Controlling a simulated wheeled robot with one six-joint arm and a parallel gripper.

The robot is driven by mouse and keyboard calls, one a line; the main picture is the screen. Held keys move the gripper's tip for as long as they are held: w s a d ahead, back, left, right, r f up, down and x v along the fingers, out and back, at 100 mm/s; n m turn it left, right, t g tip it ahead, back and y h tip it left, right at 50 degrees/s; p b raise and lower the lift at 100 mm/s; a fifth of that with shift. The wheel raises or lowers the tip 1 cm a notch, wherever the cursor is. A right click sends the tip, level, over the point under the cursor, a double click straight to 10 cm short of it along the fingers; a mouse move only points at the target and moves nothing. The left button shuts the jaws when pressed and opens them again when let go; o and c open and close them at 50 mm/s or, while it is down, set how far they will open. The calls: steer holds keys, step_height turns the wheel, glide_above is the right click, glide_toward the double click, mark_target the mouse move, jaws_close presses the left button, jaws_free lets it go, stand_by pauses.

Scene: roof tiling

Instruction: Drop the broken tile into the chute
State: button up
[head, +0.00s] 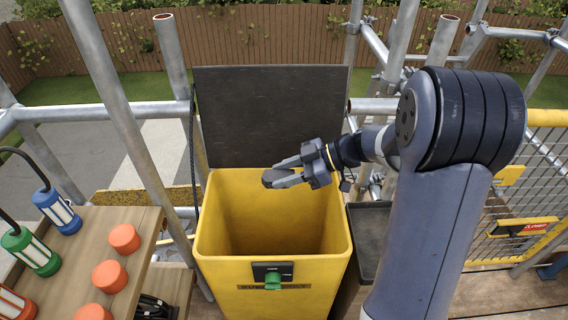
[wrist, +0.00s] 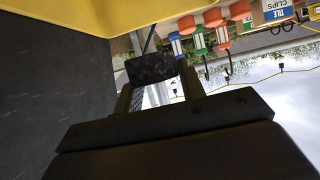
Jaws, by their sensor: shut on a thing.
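The yellow chute (head: 222,271) stands open in the middle of the head view, its dark lid (head: 268,118) raised behind the opening. My gripper (head: 282,175) is over the chute's opening, towards its back right. It is shut on a small dark grey piece, the broken tile (head: 275,177). The tile also shows between my gripper's fingers (wrist: 155,85) in the wrist view, as a dark speckled piece (wrist: 150,68). The yellow chute wall (wrist: 70,18) and the dark lid (wrist: 55,100) show close by there. The chute's bottom is in shadow.
A wooden bench (head: 150,222) with orange knobs (head: 124,239) and blue and green lamps (head: 57,211) stands at left. A dark tray (head: 368,235) is right of the chute. Scaffold poles (head: 120,95) rise around it. A yellow mesh gate (head: 520,205) is at right.

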steer(key=shift+f, duration=2.3)
steer(key=o, duration=1.1)
steer(key=shift+o, duration=0.2)
steer(key=shift+d, duration=0.1)
steer(key=b+v, duration=0.1)
steer(key=v, duration=0.9)
steer(key=shift+d+r, duration=0.15)
steer(key=shift+d, duration=0.15)
